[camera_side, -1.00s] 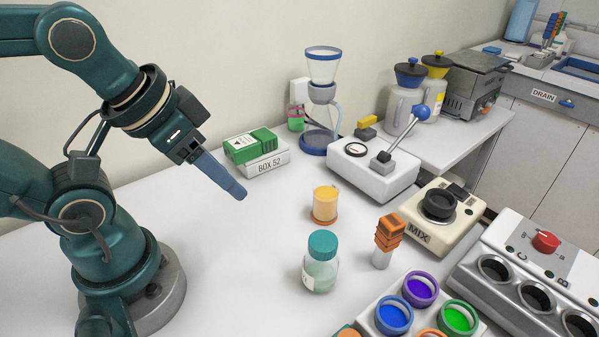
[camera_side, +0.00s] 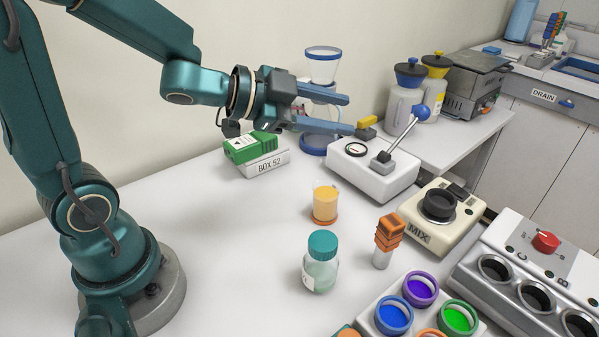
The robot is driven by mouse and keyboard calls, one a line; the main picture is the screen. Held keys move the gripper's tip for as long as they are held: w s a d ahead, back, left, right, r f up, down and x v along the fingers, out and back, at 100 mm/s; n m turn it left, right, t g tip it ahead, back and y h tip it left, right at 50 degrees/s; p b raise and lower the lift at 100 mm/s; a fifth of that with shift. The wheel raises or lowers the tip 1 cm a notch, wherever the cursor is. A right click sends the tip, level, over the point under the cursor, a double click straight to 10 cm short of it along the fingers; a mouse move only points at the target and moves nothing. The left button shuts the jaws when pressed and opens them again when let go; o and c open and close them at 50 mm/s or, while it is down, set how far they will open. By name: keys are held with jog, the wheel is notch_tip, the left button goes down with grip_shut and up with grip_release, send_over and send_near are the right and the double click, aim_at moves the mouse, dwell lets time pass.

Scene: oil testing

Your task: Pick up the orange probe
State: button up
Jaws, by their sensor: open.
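The orange probe (camera_side: 389,235) stands upright on the white table, with a ridged orange top and a pale, short lower part. It is right of the teal-capped bottle and left of the MIX device. My gripper (camera_side: 352,114) is open and empty, its two blue fingers pointing right. It is in the air at the upper middle of the picture, in front of the funnel stand and well away from the probe.
Near the probe are a teal-capped bottle (camera_side: 321,262), a small jar of yellow liquid (camera_side: 325,204), the MIX device (camera_side: 441,217) and a rack with coloured rings (camera_side: 372,321). A white lever device (camera_side: 373,174) stands behind. The table's left middle is clear.

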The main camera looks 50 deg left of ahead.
aim_at(386, 243)
jog(key=s+f+g+h, duration=0.2)
jog(key=f, duration=0.2)
jog(key=s+d+f+g+h, duration=0.1)
jog(key=s+f+g+h, duration=0.1)
jog(key=f, duration=0.2)
jog(key=s+d+f+m+g+h, duration=0.1)
jog(key=s+f+g+h, duration=0.1)
jog(key=f, duration=0.3)
jog(key=shift+s+d+h, duration=0.15)
jog(key=shift+s+h, duration=0.25)
jog(key=shift+s, duration=0.2)
jog(key=shift+s+f, duration=0.1)
jog(key=shift+f, duration=0.3)
jog(key=x, duration=0.6)
jog(key=shift+w+d, duration=0.1)
jog(key=shift+w, duration=0.15)
jog(key=shift+x, duration=2.6)
jog(key=shift+d+r, duration=0.1)
grip_shut()
